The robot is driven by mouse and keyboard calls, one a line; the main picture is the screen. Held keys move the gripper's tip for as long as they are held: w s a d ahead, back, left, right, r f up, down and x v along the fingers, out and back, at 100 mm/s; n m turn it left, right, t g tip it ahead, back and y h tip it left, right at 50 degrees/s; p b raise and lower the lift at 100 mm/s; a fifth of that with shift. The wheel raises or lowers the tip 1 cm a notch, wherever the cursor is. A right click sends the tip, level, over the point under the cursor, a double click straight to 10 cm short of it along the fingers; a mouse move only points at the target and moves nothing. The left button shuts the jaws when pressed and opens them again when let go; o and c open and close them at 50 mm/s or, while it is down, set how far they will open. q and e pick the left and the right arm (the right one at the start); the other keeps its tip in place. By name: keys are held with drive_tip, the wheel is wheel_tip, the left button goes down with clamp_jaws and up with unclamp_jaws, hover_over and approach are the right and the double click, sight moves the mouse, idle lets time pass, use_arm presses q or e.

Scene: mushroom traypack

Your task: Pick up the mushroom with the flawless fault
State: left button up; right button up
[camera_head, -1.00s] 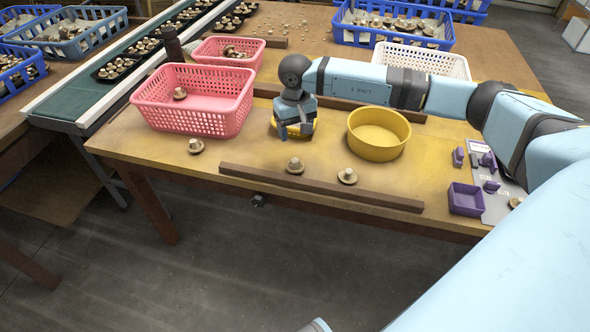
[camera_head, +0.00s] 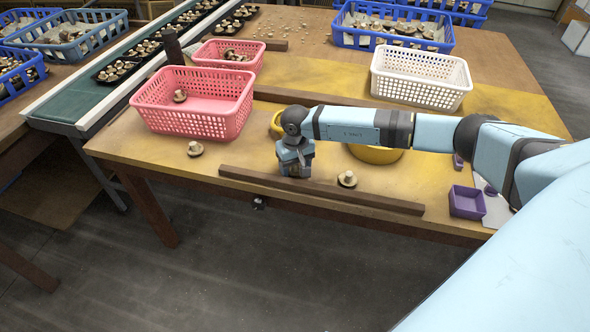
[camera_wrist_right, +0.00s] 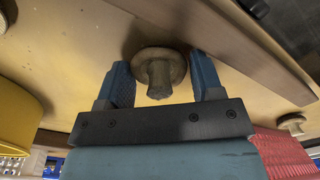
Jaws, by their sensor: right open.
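My right gripper (camera_head: 296,172) is open, pointing down at the table by the brown wooden strip. The gripper hides this mushroom in the head view. Another mushroom (camera_head: 347,180) sits to the right behind the strip, one (camera_head: 195,149) lies in front of the pink basket, and one (camera_head: 180,96) is inside that basket. Which is flawless I cannot tell. My left gripper is not in view.
The brown strip (camera_head: 380,202) runs along the table's front edge. The large pink basket (camera_head: 205,124) stands left, and a yellow bowl (camera_head: 377,155) is partly behind my arm. A white basket (camera_head: 420,92) is at the back, a purple box (camera_head: 467,202) at right.

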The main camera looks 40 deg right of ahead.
drive_tip(key=c, duration=0.3)
drive_tip(key=shift+r, duration=0.1)
